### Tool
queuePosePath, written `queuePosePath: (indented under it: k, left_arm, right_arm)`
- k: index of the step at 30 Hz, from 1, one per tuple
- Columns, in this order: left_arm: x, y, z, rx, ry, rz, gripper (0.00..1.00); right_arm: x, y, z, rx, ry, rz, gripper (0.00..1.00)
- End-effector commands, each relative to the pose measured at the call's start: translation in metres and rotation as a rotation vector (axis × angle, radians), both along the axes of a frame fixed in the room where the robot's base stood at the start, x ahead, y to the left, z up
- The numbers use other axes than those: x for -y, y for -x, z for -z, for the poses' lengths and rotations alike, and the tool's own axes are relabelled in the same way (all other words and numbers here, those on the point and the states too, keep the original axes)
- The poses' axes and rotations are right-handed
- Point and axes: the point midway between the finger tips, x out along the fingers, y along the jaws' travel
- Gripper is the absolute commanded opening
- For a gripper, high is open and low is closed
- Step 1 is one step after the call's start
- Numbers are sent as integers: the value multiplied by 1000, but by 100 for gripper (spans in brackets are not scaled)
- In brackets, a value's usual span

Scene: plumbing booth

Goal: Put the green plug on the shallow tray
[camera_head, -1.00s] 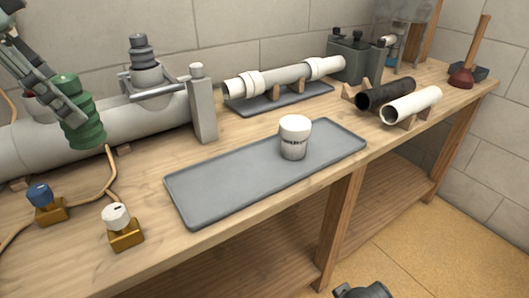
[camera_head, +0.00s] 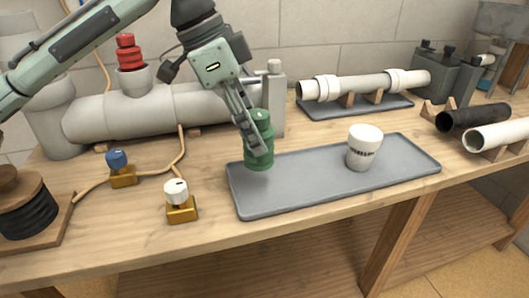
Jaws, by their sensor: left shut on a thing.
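The green plug (camera_head: 262,125) is a ribbed, stepped cylinder, upright at the back left corner of the shallow tray (camera_head: 300,193). My left gripper (camera_head: 258,146) reaches down from above and is shut on the plug, with a finger across its left front side. The plug's lower end overlaps the tray's surface in the picture; I cannot tell whether it touches the tray or is just above it. The tray is grey, flat and low-rimmed. My right gripper is not in view.
A large grey pipe (camera_head: 150,112) with a red plug (camera_head: 129,52) on top lies behind. Blue-knobbed (camera_head: 119,166) and white-knobbed (camera_head: 179,199) brass valves stand left of the tray. White pipework (camera_head: 360,86) is behind right. The tray's middle and front left are clear.

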Motion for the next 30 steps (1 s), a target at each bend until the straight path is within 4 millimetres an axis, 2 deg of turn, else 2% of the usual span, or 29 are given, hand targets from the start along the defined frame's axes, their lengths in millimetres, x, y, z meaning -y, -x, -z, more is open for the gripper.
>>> queuePosePath:
  k: [1,5,8,12,16,20,29,30]
  left_arm:
    - [7,-2,3,1,1,2,0]
    - [16,-5,8,2,2,-1,0]
    - [17,-5,13,2,1,-2,0]
    - [16,-5,32,0,0,-2,0]
    - [16,-4,48,1,1,-1,0]
    - [17,-5,49,2,2,-1,0]
    - [17,-5,52,1,2,0,0]
    - [16,-4,53,1,0,-1,50]
  right_arm:
    - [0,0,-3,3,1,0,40]
    - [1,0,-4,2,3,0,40]
    - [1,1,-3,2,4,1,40]
    - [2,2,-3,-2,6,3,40]
    - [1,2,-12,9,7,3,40]
    - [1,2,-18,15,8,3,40]
    - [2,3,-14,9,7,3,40]
    - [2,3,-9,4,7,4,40]
